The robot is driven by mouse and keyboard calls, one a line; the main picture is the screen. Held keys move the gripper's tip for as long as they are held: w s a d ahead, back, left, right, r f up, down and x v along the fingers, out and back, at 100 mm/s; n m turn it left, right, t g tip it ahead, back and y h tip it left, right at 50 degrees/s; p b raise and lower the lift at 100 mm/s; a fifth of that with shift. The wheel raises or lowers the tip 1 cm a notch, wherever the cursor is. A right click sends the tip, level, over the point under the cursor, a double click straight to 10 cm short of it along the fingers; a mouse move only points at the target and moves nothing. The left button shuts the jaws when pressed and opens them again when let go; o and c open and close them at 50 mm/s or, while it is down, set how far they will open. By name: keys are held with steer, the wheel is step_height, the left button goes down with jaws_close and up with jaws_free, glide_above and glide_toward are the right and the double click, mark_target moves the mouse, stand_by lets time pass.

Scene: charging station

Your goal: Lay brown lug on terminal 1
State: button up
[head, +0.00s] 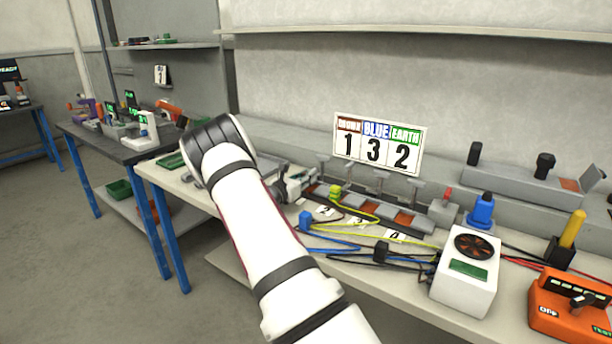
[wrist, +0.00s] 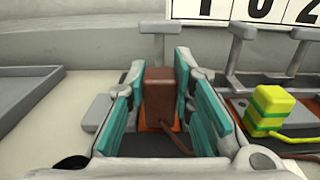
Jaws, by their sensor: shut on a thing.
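My gripper (wrist: 165,110) is shut on the brown lug (wrist: 158,92), an upright brown block between its teal pads with a brown wire trailing down to the right. The lug is over an orange-copper pad (wrist: 145,127) at the left end of the terminal row, below a grey T-shaped clamp (wrist: 158,32). I cannot tell whether the lug touches the pad. In the head view my gripper (head: 295,184) is at the left end of the terminal row (head: 405,217); the lug and terminal 1's number tag are hidden there.
A yellow-green lug (wrist: 272,108) sits on the neighbouring terminal. A blue lug (head: 305,220) and a black lug (head: 381,252) lie in front with their wires. A sign (head: 379,143) reads brown 1, blue 3, earth 2. A white fan box (head: 466,272) stands right.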

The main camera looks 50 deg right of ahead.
steer(key=shift+f+b, duration=0.4)
steer(key=shift+f, duration=0.45)
steer(key=o, duration=1.1)
steer(key=shift+c, duration=0.2)
steer(key=shift+a, duration=0.1)
steer(key=a, duration=0.8)
steer(key=s+a, duration=0.1)
steer(key=a, duration=0.2)
steer(key=shift+a, duration=0.4)
